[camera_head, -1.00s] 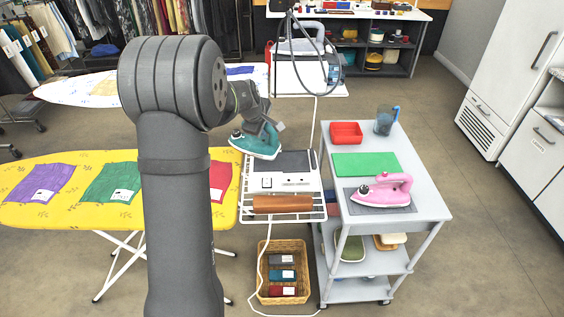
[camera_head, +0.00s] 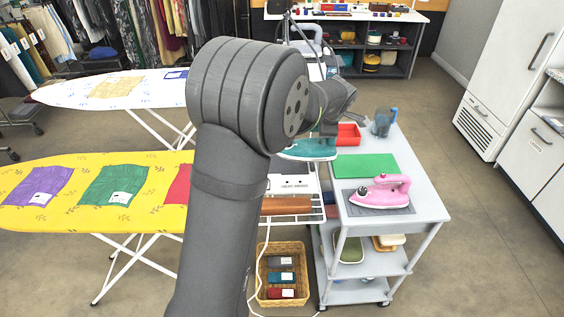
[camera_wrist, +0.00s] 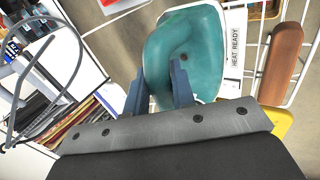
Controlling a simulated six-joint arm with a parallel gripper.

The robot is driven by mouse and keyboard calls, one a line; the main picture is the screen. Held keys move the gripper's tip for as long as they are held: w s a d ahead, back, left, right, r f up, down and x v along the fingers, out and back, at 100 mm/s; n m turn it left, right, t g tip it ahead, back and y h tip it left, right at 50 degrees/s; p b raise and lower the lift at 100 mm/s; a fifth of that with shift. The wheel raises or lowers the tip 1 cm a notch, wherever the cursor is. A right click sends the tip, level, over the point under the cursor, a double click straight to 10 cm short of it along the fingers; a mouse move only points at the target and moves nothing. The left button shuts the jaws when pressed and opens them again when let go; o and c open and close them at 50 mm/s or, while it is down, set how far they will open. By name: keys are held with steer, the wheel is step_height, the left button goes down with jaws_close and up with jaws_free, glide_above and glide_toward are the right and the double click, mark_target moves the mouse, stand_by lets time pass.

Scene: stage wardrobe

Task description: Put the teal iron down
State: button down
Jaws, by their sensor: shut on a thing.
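The teal iron (camera_head: 306,150) hangs from my gripper (camera_head: 324,130) in the head view, high over the gap between the white wire rack (camera_head: 318,212) and the grey cart (camera_head: 432,204). The arm partly hides it. In the wrist view my gripper (camera_wrist: 158,88) is shut on the handle of the iron (camera_wrist: 207,62), and its teal body fills the upper middle. The green mat (camera_head: 366,166) on the cart is bare.
The cart holds a red tray (camera_head: 348,135), a blue-handled jug (camera_head: 382,122) and a pink iron (camera_head: 382,191) on a grey mat. A brown roll (camera_head: 287,206) lies on the rack. A wicker basket (camera_head: 262,290) stands below. A yellow ironing board (camera_head: 75,216) is at left.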

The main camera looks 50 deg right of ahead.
steer(key=w+f, duration=1)
steer(key=w, duration=0.1)
steer(key=shift+d+f, duration=0.2)
steer(key=shift+f, duration=0.15)
steer(key=shift+w, duration=0.1)
steer(key=shift+f, duration=0.15)
steer(key=c, duration=1.2)
jaws_free()
steer(key=v, duration=1.2)
